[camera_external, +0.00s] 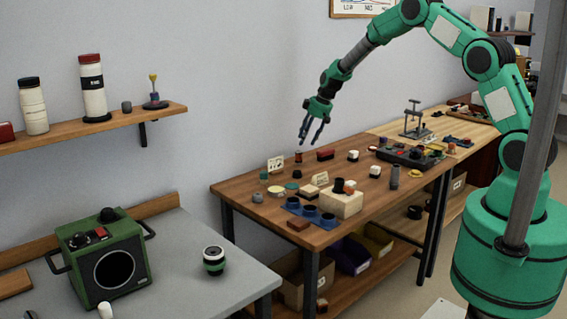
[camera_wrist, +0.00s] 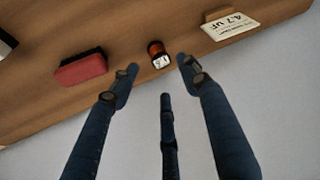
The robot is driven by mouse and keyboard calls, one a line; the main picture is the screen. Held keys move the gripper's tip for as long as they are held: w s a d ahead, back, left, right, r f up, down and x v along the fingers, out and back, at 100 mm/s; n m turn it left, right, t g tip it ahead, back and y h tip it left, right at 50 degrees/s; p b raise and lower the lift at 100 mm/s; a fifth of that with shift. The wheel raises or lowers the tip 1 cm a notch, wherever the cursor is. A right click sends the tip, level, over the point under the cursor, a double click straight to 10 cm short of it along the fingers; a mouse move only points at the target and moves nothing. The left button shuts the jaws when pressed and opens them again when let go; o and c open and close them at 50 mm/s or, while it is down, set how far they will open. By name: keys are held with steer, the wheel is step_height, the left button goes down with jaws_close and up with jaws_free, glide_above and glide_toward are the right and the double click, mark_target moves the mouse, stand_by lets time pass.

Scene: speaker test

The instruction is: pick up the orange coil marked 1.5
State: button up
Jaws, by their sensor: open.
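The orange coil (camera_wrist: 157,53) stands on the wooden table in the wrist view, with dark ends and a white label whose mark is too small to read surely. It shows as a small dark-orange piece near the back edge of the table in the external view (camera_external: 299,156). My gripper (camera_external: 311,140) is above the table, over the coil's area. Its dark fingers (camera_wrist: 157,75) are spread open and empty, with the coil beyond and between the tips in the wrist view. I cannot tell the exact height gap.
A red block (camera_wrist: 81,70) lies left of the coil in the wrist view, and a card reading 4.7 UF (camera_wrist: 231,26) stands to the right. The wooden table (camera_external: 240,183) holds several small parts, a blue holder (camera_external: 293,208) and a pale block (camera_external: 342,204). The wall is close behind.

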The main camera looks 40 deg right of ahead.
mark_target(300, 152)
steer(key=shift+x, duration=1.65)
steer(key=shift+f, duration=0.1)
steer(key=shift+b+x, duration=0.85)
steer(key=shift+x, duration=1.65)
steer(key=shift+a, duration=0.15)
steer(key=c, duration=1.1)
